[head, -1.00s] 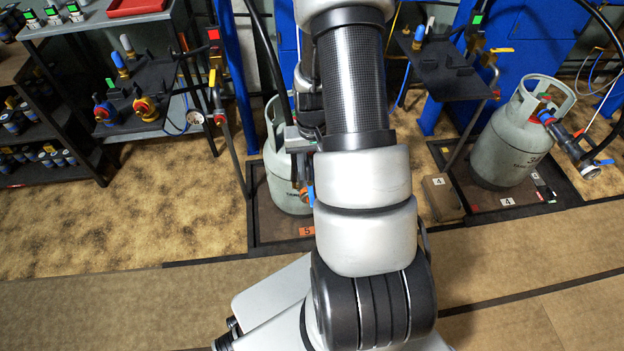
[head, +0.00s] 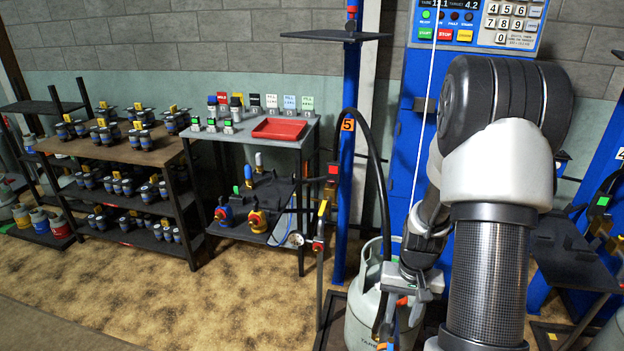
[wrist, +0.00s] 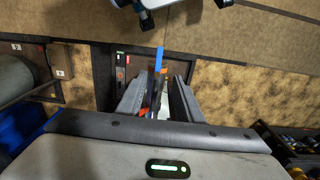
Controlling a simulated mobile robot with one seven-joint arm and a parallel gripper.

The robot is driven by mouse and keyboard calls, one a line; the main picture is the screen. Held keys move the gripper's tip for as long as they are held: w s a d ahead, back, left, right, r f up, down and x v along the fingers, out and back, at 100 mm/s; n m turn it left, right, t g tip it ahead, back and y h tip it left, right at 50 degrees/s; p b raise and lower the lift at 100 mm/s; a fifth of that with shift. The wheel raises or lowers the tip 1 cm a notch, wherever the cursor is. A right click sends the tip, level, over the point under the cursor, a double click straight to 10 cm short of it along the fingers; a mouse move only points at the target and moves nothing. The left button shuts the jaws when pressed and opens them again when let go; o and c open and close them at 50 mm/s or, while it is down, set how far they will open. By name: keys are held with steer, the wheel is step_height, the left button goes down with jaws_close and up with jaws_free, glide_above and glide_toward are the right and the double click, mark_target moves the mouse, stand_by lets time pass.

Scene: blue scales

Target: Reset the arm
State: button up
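My gripper (head: 408,292) hangs in front of the grey gas cylinder (head: 360,318) at the station marked 5, on the right side of the head view. In the wrist view my gripper (wrist: 160,95) has its two grey fingers apart. A blue strip (wrist: 158,58) and orange and dark parts show between and beyond the fingers; I cannot tell whether they touch them. My arm is bent, its dark rounded joint high at the right.
A blue post (head: 350,200) and black hose (head: 378,180) stand close to my gripper. A grey table (head: 290,142) with a red tray (head: 279,129) and a shelf of dark fittings (head: 150,150) stand to the left. The floor (head: 200,290) at the front left is clear.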

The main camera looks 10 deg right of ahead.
steer(key=a+r+n+t, duration=0.1)
steer(key=a+r, duration=0.3)
steer(key=r, duration=0.5)
steer(key=a+r+n+t, duration=0.15)
steer(key=a+r, duration=0.25)
steer(key=r, duration=0.5)
steer(key=s+a+r+n+t, duration=0.3)
steer(key=s+a+r, duration=0.6)
steer(key=s+r, duration=0.4)
step_height(320, 180, up, 19)
steer(key=p, duration=1.9)
steer(key=shift+d+f, duration=0.15)
steer(key=shift+d, duration=0.05)
steer(key=shift+w+m, duration=0.1)
steer(key=shift+m, duration=0.15)
